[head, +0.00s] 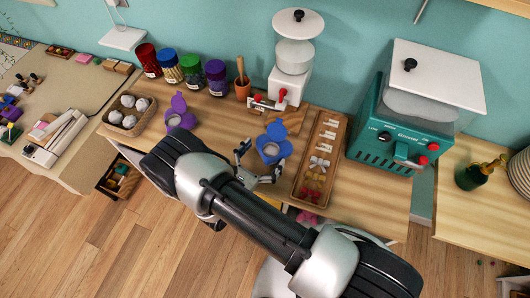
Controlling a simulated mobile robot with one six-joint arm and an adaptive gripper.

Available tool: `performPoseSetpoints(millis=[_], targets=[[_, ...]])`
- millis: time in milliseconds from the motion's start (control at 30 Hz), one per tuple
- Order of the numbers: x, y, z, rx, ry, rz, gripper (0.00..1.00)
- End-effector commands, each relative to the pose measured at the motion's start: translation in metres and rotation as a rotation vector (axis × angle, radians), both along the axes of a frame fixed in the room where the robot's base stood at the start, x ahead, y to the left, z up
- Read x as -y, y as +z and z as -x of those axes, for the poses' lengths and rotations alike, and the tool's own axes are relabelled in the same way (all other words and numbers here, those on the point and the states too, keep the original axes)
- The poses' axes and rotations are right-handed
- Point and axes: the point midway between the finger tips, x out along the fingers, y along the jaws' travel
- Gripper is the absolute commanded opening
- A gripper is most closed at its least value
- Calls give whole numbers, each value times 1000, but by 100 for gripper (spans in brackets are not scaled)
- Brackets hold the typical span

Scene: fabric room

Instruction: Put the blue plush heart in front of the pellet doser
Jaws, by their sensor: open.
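A blue plush (283,149) lies on the wooden table, with a round pale patch or opening in its middle. It is the only blue plush I can make out, and its heart shape is not clear. My gripper (259,162) is open and empty, with its fingers apart at the near left side of the blue plush; I cannot tell whether they touch it. The white machine with a lidded hopper and red knobs (291,88), which looks like the pellet doser, stands at the back of the table, behind the blue plush.
A similar purple plush (180,119) lies left, beside a basket of white balls (129,115). Jars of coloured pellets (191,69) line the back. A wooden tray of small parts (302,190) lies right of the blue plush. A teal machine (390,139) stands farther right.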

Motion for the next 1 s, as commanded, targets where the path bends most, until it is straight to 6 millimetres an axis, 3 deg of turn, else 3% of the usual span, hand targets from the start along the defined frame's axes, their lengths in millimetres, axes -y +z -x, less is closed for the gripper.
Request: performPoseSetpoints(millis=[267, 767, 1000], targets=[[0, 0, 0, 0, 0, 0, 99], [0, 0, 0, 0, -1, 0, 66], [-2, 0, 0, 0, -3, 0, 65]])
